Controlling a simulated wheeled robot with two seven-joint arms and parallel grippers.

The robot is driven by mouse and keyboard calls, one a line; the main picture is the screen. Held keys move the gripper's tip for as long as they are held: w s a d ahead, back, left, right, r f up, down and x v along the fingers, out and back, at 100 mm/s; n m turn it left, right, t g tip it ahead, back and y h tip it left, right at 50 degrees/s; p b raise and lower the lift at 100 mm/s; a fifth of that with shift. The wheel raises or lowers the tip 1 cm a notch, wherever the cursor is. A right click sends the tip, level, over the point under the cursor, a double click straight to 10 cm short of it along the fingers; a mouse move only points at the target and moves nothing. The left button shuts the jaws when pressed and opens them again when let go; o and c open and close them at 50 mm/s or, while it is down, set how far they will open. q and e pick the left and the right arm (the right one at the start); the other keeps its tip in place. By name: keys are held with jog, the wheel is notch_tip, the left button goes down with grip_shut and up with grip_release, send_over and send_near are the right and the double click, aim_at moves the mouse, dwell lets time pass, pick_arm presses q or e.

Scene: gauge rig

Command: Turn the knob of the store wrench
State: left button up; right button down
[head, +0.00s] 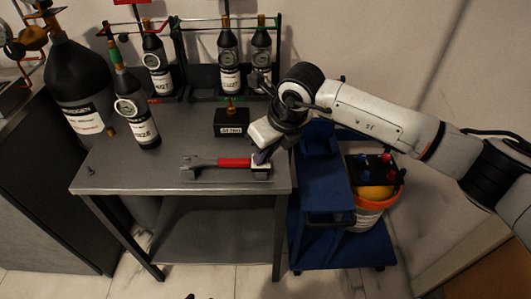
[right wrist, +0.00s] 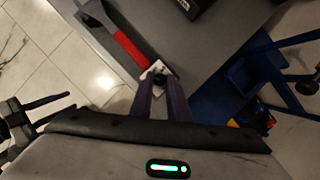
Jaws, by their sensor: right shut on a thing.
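The wrench (head: 205,163) lies on the grey table near its front edge, with a metal jaw at the left and a red grip. A pale block at its right end carries a small dark knob, which shows in the right wrist view (right wrist: 158,79). My right gripper (head: 262,156) comes down over that end, and its two fingers (right wrist: 160,92) are shut on the knob. The fingers partly hide the knob. My left gripper (right wrist: 50,108) shows at the left of the right wrist view, away from the table, fingers apart and empty.
Several black bottles with gauges (head: 142,128) and a black labelled box (head: 231,122) stand behind the wrench. A blue cart (head: 327,190) and an orange-rimmed bucket (head: 367,207) stand right of the table (head: 130,175). The table's front left is mostly clear.

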jog(key=m+b, duration=0.1)
jog(key=m+h+b, duration=0.1)
jog(key=shift+s+a+f+m+t, duration=0.1)
jog(key=shift+a+f+m+t, duration=0.1)
jog(key=shift+m+t, duration=0.2)
jog(key=shift+a+m+h+b, duration=0.1)
jog(key=shift+m+h+b, duration=0.2)
jog(key=shift+m+b, duration=0.45)
jog(key=shift+m+h+b, duration=0.3)
jog(key=shift+m+b, duration=0.25)
jog(key=shift+m, duration=0.5)
jog(key=shift+a+m+h+b, duration=0.1)
jog(key=shift+m+h+b, duration=0.2)
jog(key=shift+m+b, duration=0.4)
jog(key=shift+r+m+h+b, duration=0.15)
jog(key=shift+m+h+b, duration=0.2)
jog(key=shift+m, duration=0.45)
pick_arm(q)
jog(key=f, duration=0.4)
jog(key=shift+w+d+f, duration=0.15)
jog(key=shift+d+f, duration=0.25)
pick_arm(e)
jog(key=shift+m, duration=0.3)
pick_arm(q)
jog(key=shift+w, duration=0.1)
pick_arm(e)
jog(key=c, duration=1.7)
grip_release()
